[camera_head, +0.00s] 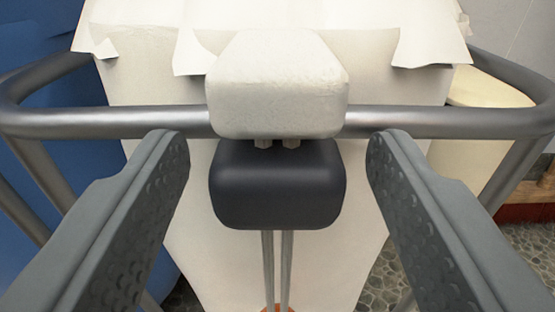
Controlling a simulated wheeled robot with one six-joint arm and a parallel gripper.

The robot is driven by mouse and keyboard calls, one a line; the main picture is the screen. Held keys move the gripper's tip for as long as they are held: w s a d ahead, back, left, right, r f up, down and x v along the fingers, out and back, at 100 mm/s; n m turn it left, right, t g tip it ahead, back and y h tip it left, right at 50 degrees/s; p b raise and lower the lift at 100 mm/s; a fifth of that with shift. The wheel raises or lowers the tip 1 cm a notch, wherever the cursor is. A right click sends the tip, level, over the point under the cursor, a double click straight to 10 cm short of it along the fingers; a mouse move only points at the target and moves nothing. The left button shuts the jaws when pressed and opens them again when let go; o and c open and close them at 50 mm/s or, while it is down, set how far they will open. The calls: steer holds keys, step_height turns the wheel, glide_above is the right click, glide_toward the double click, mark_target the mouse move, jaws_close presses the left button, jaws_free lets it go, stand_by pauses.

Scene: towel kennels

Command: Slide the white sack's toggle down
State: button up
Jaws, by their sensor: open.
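The white sack (400,190) hangs in a grey metal rail frame, its ragged top edge folded over at the back. In front of it is a rounded dark block (277,190), which looks like the toggle, with two thin grey rods or cords below it. A rounded white block (277,85) sits just above, joined to the dark one by two short pegs. I cannot tell if the white block is part of the toggle. My gripper (278,150) is open, with one finger on each side of the dark block and clear gaps between.
The metal rail (440,122) crosses behind the blocks and curves back at both sides. A blue sack or bin (45,110) stands at left. A cream-coloured object (480,92) stands at right. Pebbled floor (535,250) shows at lower right.

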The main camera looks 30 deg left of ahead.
jaws_close()
steer(key=shift+f, duration=4.55)
jaws_free()
steer(key=shift+s+d, duration=0.1)
steer(key=v, duration=1.7)
steer(key=shift+s, duration=0.1)
